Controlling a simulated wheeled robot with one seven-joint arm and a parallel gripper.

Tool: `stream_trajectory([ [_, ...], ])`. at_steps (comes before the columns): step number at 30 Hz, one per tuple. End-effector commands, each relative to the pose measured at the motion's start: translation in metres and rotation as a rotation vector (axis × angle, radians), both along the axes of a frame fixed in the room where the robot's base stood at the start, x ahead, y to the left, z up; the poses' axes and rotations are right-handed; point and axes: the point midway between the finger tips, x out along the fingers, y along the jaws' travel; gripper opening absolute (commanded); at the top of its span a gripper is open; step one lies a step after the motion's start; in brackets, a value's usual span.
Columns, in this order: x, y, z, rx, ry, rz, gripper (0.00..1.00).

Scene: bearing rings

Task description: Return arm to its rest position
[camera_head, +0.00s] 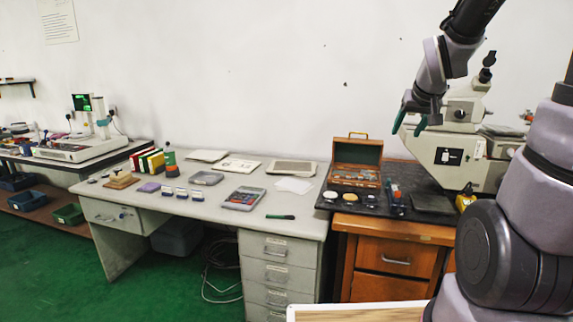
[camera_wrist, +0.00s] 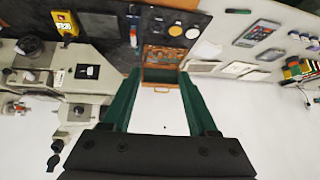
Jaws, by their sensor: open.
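My gripper (camera_head: 411,118) is raised in the air at the upper right of the head view, in front of the white wall and beside the microscope. Its two green fingers are apart, with nothing between them. In the wrist view my gripper (camera_wrist: 160,100) also shows open and empty, its fingers framing the wall and an open wooden case (camera_wrist: 163,75) in the distance. The same wooden case (camera_head: 357,153) stands open on the dark bench top, below and left of my gripper. No bearing rings can be made out for certain; small round pieces (camera_head: 350,196) lie in front of the case.
A large microscope (camera_head: 455,150) stands close behind my gripper on the dark-topped wooden desk (camera_head: 395,258). A grey desk (camera_head: 255,220) to its left holds books, trays and small boxes. A bench with instruments (camera_head: 75,150) is at far left. Green floor (camera_head: 65,275) is open in front.

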Motion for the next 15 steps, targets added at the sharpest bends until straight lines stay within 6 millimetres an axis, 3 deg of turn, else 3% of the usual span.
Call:
stream_trajectory([
  [1,-0.019,0.009,0.018,0.023,-0.003,-0.010,0.59],
  [6,-0.085,0.035,0.055,0.137,0.029,-0.046,0.59],
  [12,-0.152,0.059,0.077,0.269,0.068,-0.057,0.59],
  [15,-0.171,0.065,0.081,0.311,0.084,-0.056,0.59],
])
